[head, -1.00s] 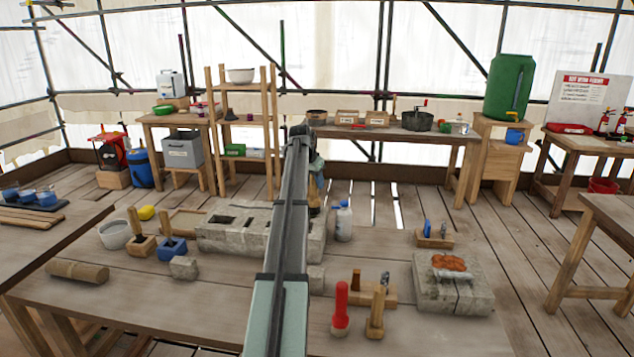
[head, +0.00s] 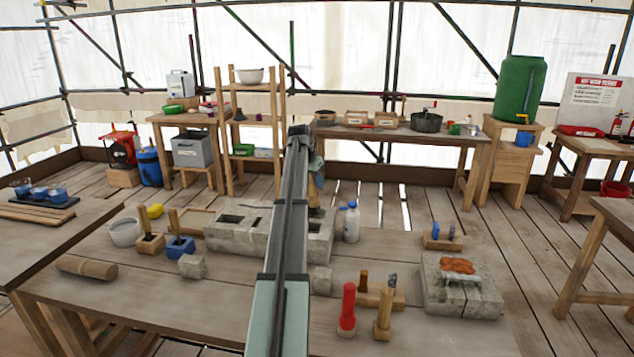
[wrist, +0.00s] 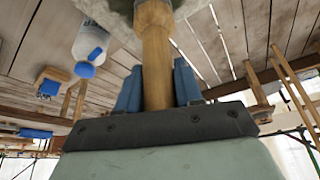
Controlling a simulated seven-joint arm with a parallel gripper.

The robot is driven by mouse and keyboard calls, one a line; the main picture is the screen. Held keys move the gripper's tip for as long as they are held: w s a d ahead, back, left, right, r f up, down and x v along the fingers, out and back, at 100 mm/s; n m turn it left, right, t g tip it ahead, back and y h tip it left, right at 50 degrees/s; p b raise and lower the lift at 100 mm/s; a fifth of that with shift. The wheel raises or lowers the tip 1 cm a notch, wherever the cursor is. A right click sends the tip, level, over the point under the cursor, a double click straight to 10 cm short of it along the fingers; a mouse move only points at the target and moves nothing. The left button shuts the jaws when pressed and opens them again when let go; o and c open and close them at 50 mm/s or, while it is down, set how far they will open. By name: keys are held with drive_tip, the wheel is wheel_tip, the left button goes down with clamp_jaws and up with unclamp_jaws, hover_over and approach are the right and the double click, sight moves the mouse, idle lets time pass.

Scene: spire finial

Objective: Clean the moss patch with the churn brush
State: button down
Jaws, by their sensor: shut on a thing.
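My gripper (wrist: 158,88) is shut on the wooden handle of the churn brush (wrist: 157,55), with a blue finger on each side of it. The brush's far end meets a pale stone surface at the top of the wrist view; I cannot tell whether they touch. In the head view my arm hides most of the gripper, and a bit of brown brush (head: 316,196) shows above the right part of the slotted stone block (head: 235,240). I cannot make out the moss patch clearly; my arm hides the middle of the block.
A white bottle with a blue cap (head: 351,222) stands close right of the block. Red-handled (head: 347,308) and wooden-handled tools stand at the front. A stone slab (head: 460,290) with an orange-brown patch lies at right. A cylindrical log (head: 87,268) lies on the left.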

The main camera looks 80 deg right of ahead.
drive_tip(key=shift+w+r, duration=0.1)
drive_tip(key=shift+w, duration=0.9)
drive_tip(key=w, duration=0.2)
drive_tip(key=shift+w, duration=0.35)
drive_tip(key=shift+a, duration=0.1)
drive_tip(key=shift+a+f, duration=0.2)
drive_tip(key=shift+a, duration=0.5)
